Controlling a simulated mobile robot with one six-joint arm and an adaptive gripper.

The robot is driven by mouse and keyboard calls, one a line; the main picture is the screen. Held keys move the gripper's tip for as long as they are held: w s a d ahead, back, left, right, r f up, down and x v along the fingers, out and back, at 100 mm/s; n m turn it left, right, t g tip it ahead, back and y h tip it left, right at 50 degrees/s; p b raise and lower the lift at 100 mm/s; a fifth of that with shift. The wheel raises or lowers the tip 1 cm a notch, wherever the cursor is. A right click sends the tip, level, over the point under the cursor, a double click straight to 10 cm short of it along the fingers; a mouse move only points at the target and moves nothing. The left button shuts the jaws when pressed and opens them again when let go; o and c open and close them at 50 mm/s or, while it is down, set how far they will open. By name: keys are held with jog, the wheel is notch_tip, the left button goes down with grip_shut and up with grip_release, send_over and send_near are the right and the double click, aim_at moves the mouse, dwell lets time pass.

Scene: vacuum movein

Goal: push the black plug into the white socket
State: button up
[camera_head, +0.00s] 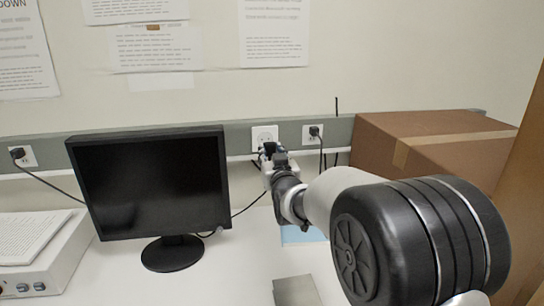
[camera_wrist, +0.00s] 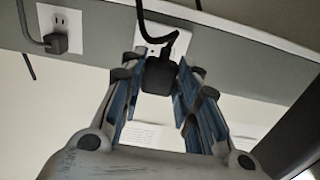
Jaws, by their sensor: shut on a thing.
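My gripper (camera_head: 270,152) is just in front of the white socket (camera_head: 265,134) on the grey wall rail, slightly below its middle. In the wrist view, my gripper (camera_wrist: 160,80) has its blue-padded fingers on either side of the black plug (camera_wrist: 158,75) and is shut on it. The plug's black cord runs up across the white socket (camera_wrist: 178,45), hiding part of it. The plug overlaps the socket plate's lower edge in that view. Whether its prongs touch the socket is hidden.
A second outlet with a black plug (camera_head: 315,131) is right of the socket. A black monitor (camera_head: 150,185) stands on the white desk at left. A cardboard box (camera_head: 440,135) is at right. Another plugged outlet (camera_head: 20,154) is at far left. A black cable hangs behind my gripper.

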jog(key=p+x, duration=0.3)
jog(key=x, duration=0.2)
jog(key=shift+w, duration=0.3)
jog(key=shift+b, duration=0.9)
dwell(2.1)
jog(key=shift+w+a, duration=0.2)
jog(key=shift+w, duration=0.3)
dwell(0.4)
jog(key=o, duration=1.1)
send_near(265, 140)
jog(key=v, duration=0.5)
jog(key=shift+s+d, duration=0.15)
jog(key=shift+s, duration=0.2)
